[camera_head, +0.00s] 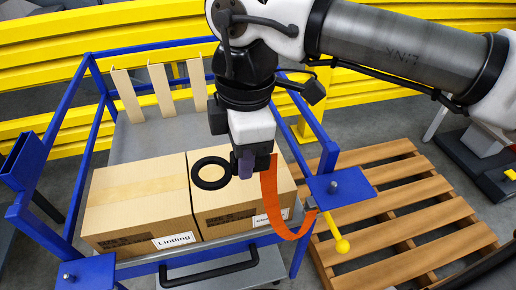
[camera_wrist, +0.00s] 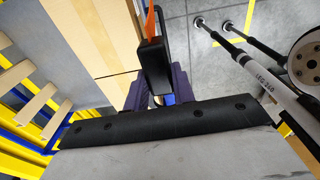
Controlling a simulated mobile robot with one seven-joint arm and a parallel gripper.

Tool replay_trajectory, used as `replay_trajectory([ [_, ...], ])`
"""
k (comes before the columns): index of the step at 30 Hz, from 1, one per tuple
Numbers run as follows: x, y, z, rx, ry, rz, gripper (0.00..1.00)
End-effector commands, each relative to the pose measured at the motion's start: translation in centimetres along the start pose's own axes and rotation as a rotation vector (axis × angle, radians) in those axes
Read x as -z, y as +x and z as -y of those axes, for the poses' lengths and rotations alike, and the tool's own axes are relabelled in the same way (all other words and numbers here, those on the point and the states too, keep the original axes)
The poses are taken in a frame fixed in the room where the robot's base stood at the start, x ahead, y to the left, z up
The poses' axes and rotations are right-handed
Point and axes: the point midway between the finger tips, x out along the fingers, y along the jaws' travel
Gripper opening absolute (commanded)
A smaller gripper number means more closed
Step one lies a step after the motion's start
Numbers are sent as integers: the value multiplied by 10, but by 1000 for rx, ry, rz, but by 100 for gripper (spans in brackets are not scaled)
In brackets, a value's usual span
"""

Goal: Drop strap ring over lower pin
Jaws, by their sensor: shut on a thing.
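My gripper (camera_head: 245,166) is shut on a black strap ring (camera_head: 210,188) above the right-hand carton. The ring shows at the left of the fingers in the head view. In the wrist view the ring (camera_wrist: 154,68) is seen nearly edge-on between the purple fingers. The orange strap (camera_head: 271,205) hangs in a curve from the gripper to a fitting beside the right blue corner plate (camera_head: 325,196). A short pin (camera_head: 334,186) stands on that plate. Another pin (camera_head: 68,276) stands on the near-left blue plate (camera_head: 94,270), apart from the ring. I cannot tell which is the lower pin.
Two cartons (camera_head: 135,200) sit side by side in the blue-framed cart (camera_head: 50,240). A black handle bar (camera_head: 210,271) crosses its front. A yellow ball-ended lever (camera_head: 342,245) sticks out by the right plate. A wooden pallet (camera_head: 420,225) lies at right; yellow rails (camera_head: 90,45) run behind.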

Motion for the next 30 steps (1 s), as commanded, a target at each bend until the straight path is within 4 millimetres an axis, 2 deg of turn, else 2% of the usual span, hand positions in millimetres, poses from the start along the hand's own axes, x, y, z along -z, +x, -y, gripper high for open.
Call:
replay_trajectory([
  [1, -3, 0, 0, 15, 21, 70, 0],
  [8, 3, 4, 0, 14, 19, 70, 0],
  [24, 86, 36, -1, 10, 7, 66, 0],
  [30, 108, 42, -1, 9, 9, 65, 0],
])
